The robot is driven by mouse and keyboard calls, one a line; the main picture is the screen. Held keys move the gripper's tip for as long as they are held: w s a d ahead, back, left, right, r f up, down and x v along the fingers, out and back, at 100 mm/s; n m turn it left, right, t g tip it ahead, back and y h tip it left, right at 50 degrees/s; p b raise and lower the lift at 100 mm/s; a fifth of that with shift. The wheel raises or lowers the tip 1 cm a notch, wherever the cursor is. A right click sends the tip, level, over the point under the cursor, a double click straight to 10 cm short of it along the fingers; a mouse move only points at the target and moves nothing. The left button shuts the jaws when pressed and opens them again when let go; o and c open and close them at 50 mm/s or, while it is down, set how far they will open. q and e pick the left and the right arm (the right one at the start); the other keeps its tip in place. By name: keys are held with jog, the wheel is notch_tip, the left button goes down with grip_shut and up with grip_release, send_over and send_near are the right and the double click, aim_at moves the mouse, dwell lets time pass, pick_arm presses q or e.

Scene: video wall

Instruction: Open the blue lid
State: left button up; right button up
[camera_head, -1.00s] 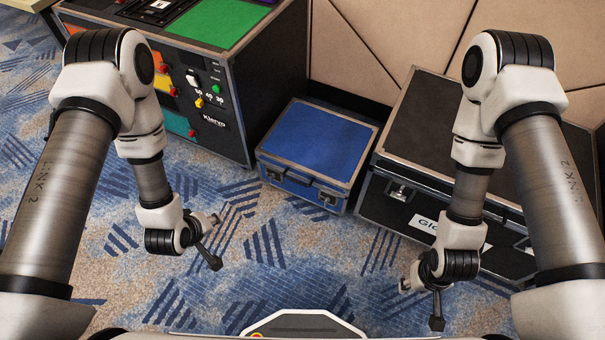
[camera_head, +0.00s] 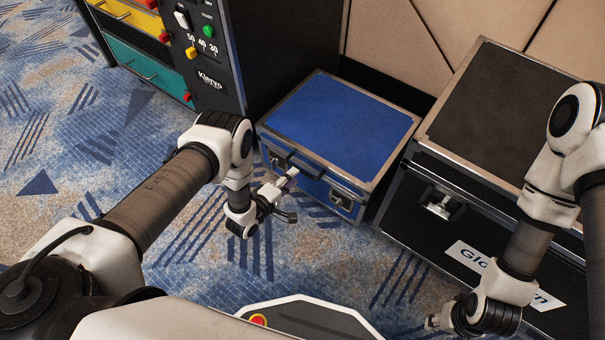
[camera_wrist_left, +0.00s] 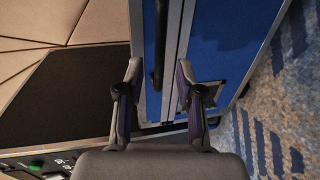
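The blue lid (camera_head: 343,124) is shut on a metal-edged blue case (camera_head: 307,185) on the floor. A dark handle (camera_head: 290,163) and a latch (camera_head: 340,199) show on the case's front. My left gripper (camera_head: 290,196) is open and empty in front of the case, with one finger near the handle. In the left wrist view, its two spread fingers (camera_wrist_left: 158,72) point toward the blue case's metal seam (camera_wrist_left: 176,40); I cannot tell whether they touch it. My right gripper (camera_head: 445,320) is low, before the black case, and its finger spacing is unclear.
A large black case (camera_head: 500,105) with metal latches stands close to the right. A black console (camera_head: 205,80) with buttons and coloured drawers stands to the left. A panelled wall is behind. Patterned carpet (camera_head: 70,130) is open at the left and in front.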

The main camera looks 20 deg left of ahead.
aim_at(300, 169)
pick_arm(q)
jog(key=b+x, duration=0.1)
jog(key=x, duration=0.3)
jog(key=shift+w+f, duration=0.2)
jog(key=shift+w, duration=0.05)
jog(key=shift+w+d, duration=0.1)
jog(key=shift+w, duration=0.15)
jog(key=shift+r, duration=0.1)
grip_shut()
